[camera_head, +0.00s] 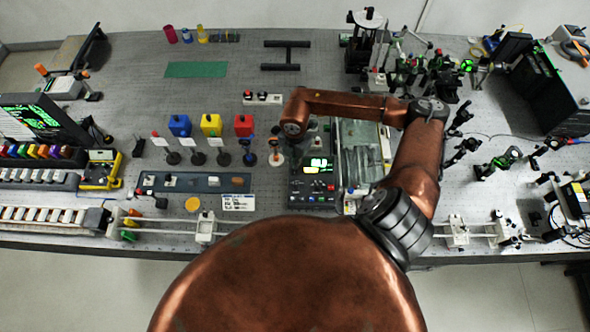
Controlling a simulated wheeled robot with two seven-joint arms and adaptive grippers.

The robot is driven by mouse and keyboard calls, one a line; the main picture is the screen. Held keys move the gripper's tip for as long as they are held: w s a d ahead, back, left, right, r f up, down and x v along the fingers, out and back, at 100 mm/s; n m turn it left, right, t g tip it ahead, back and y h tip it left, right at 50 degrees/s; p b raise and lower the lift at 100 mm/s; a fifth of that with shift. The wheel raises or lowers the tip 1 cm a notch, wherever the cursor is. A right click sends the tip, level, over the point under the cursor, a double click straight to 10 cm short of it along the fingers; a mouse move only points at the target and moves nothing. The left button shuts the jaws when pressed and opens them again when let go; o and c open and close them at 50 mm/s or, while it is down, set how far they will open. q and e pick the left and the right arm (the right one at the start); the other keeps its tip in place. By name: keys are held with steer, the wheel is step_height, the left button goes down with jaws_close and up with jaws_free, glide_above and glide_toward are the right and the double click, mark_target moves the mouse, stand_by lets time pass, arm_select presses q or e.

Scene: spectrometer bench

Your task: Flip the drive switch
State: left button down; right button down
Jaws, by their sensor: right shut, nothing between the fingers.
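A black control box with a lit green display (318,164) stands near the middle of the bench, with small controls on its lower front. A blue-grey panel (225,183) with several small fittings lies to its left. I cannot tell which small control is the drive switch. My right arm reaches in from the right and bends back left above the bench. My right gripper (298,150) is at the end of this arm, pointing down just behind and left of the display. It is shut and empty, mostly hidden under my wrist. My left gripper is out of view.
A clear-topped case (360,150) stands right of the control box, partly under my forearm. A rail (260,228) runs along the front edge.

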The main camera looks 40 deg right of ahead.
steer(key=shift+f+b, duration=0.35)
steer(key=shift+f, duration=0.2)
steer(key=shift+r, duration=0.2)
steer(key=shift+r+p, duration=2.05)
steer(key=shift+r, duration=1.35)
